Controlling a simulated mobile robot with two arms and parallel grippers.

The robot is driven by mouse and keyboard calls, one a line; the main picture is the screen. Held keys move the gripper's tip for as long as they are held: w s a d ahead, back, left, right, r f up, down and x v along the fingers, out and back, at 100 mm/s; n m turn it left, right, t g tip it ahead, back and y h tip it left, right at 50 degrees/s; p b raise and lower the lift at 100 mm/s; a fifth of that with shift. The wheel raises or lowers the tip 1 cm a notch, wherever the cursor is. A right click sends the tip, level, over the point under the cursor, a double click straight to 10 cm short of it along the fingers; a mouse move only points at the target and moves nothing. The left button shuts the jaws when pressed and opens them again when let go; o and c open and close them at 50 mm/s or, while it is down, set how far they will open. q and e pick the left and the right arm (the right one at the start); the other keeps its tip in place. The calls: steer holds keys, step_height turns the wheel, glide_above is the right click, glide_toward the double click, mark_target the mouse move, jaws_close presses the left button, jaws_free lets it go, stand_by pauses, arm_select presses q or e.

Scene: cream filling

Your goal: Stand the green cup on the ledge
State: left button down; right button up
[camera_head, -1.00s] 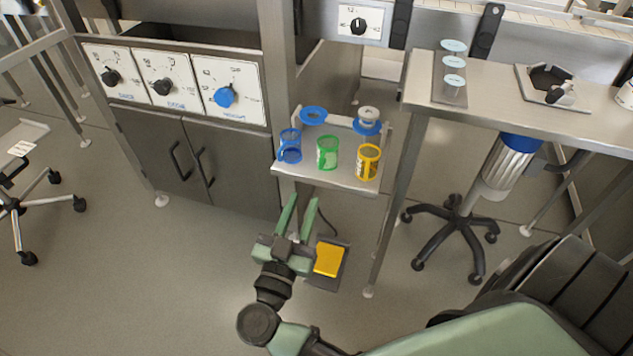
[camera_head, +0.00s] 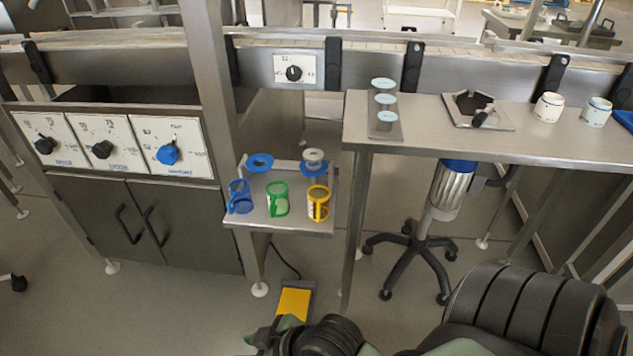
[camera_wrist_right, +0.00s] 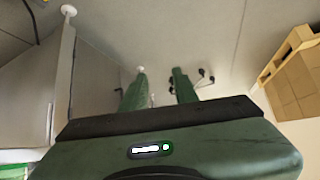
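The green cup (camera_head: 277,199) stands on a small metal shelf (camera_head: 285,221) in the head view, between a blue cup (camera_head: 240,197) and a yellow cup (camera_head: 318,203). I cannot tell whether this shelf or another surface is the ledge. My right gripper shows in the right wrist view (camera_wrist_right: 160,73) with its two green fingers apart and nothing between them. It is away from the cup, and the cup does not show in that view. In the head view only part of my right arm shows at the bottom edge. My left gripper is not in view.
A blue ring (camera_head: 260,162) and a white-and-blue spool (camera_head: 314,162) are at the shelf's back. A metal table (camera_head: 440,137) is to the right, a cabinet with dials (camera_head: 168,154) to the left. A yellow pedal (camera_head: 293,303) lies on the floor below.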

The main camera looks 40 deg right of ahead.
steer(key=s+d+f+m+g+h, duration=0.3)
steer(key=s+d+g+h, duration=0.1)
steer(key=s+d, duration=0.5)
steer(key=shift+s, duration=0.2)
